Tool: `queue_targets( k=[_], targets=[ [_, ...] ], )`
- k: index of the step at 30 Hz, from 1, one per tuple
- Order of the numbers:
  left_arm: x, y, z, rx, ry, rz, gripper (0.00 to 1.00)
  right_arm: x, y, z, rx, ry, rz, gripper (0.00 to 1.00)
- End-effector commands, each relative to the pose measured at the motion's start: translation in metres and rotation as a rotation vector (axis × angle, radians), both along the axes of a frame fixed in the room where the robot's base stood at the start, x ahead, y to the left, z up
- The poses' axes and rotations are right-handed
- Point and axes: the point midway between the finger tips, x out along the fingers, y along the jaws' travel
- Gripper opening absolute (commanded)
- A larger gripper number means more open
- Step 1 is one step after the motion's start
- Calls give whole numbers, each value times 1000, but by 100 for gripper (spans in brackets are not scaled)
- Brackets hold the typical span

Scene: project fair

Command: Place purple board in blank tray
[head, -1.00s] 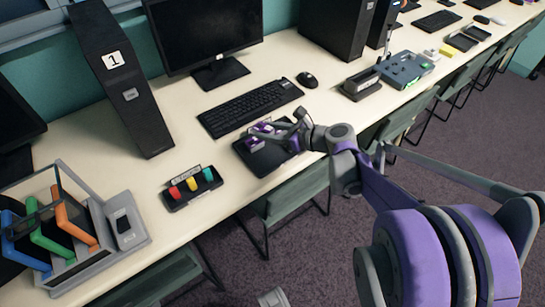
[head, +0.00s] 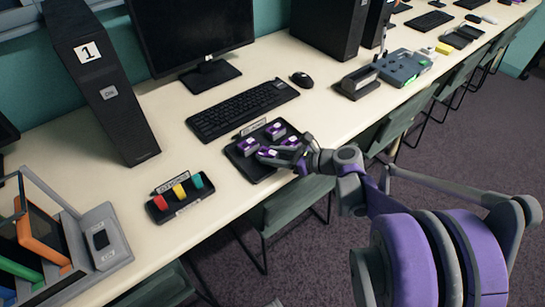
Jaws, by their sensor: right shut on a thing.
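The blank tray (head: 262,171) is a flat black tray on the table, in front of the keyboard, with a small label at its back edge. Small purple boards with pale marks show at its left (head: 247,147) and back (head: 275,130). My right gripper (head: 286,152) reaches in from the right, low over the tray's right part. It is shut on a purple board (head: 291,143), which its fingers partly cover. Whether this board touches the tray floor I cannot tell. My left gripper is not in view.
A black tray (head: 181,209) with red, yellow and teal pieces stands to the left. The keyboard (head: 243,108) and mouse (head: 302,80) lie behind. A grey rack (head: 100,240) with coloured panels stands front left. Chairs line the table's front edge.

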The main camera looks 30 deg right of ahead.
Motion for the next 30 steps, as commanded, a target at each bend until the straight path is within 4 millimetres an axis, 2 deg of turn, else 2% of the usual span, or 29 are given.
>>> queue_targets(
  k=[10,11,13,30],
  targets=[
    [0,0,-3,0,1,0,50,0,0,-5,0,0,0,0],
    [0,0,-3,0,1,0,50,0,0,-5,0,0,0,51],
    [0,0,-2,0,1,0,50,0,0,-4,0,0,0,62],
    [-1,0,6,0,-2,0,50,1,1,5,-1,0,4,62]
  ],
)
